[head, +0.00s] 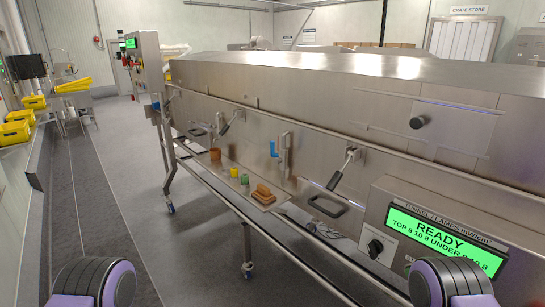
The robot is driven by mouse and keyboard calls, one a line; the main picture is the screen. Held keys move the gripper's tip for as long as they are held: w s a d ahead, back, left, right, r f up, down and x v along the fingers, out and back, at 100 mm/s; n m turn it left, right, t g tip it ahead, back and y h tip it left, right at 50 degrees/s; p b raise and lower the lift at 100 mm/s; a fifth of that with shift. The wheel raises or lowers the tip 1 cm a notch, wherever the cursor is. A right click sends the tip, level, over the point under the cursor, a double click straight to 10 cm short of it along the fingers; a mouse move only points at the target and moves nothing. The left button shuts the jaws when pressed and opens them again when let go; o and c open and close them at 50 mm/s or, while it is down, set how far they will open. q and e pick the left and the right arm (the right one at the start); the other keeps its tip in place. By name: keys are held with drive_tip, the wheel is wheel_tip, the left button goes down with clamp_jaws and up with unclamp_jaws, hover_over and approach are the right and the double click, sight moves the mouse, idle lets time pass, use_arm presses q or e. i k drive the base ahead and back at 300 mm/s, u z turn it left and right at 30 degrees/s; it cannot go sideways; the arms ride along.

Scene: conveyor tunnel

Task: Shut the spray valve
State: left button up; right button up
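A small valve with a blue handle (273,149) sits on a pipe fitting on the side of the long steel tunnel, in the middle of the head view. The blue handle looks upright, next to a steel pipe (285,153). No label is readable on it, and its exact setting is too small to tell. Neither of my grippers shows in the head view. Only rounded black and purple parts of my arms show at the bottom left and bottom right, well apart from the valve.
Below the valve, a steel shelf (229,171) holds a brown cup (215,155), small yellow and green items and a brown block (263,194). A black-gripped lever (340,172) stands to the right. A green display (440,240) reads READY. Floor on the left is open.

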sight(272, 154)
drive_tip(key=u, duration=1.05)
drive_tip(key=i, duration=0.85)
drive_tip(key=z, duration=0.2)
